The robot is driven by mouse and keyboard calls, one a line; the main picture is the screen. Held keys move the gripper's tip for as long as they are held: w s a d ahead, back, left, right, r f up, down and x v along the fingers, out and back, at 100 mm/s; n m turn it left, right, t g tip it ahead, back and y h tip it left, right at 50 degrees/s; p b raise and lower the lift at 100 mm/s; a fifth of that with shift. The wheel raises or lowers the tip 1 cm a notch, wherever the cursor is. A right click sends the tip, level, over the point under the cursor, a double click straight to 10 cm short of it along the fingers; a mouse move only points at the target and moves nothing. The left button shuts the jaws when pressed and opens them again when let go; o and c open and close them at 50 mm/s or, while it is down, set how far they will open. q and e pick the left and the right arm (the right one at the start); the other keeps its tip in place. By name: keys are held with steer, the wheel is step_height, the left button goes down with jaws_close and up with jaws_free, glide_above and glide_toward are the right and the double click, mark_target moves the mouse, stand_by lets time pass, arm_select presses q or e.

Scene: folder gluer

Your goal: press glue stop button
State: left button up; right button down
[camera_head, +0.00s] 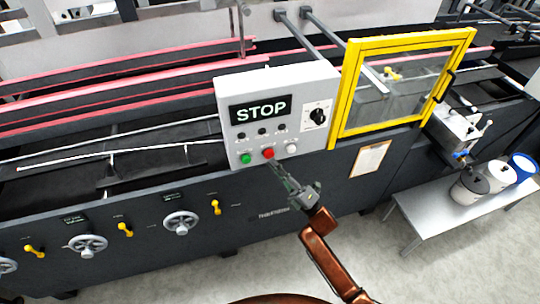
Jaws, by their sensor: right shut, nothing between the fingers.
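A light grey control box (305,88) stands on the front of the machine, with a lit sign reading STOP (260,110). Along its lower edge sit a green button (246,158), a red button (268,153) and a white button (291,148). A black rotary knob (318,116) is at its right. My right gripper (278,172) is shut and empty, its tips just below the red button. I cannot tell whether they touch it. My left gripper is not in view.
A yellow-framed clear guard (395,90) stands right of the box. Handwheels (182,222) and yellow levers (125,230) stick out of the machine's front. A grey table (440,212) with pots (469,187) stands at the right. The floor in front is clear.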

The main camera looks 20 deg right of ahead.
steer(key=s+p, duration=0.1)
steer(key=s, duration=0.4)
steer(key=shift+p, duration=0.35)
steer(key=shift+d, duration=0.1)
stand_by(0.6)
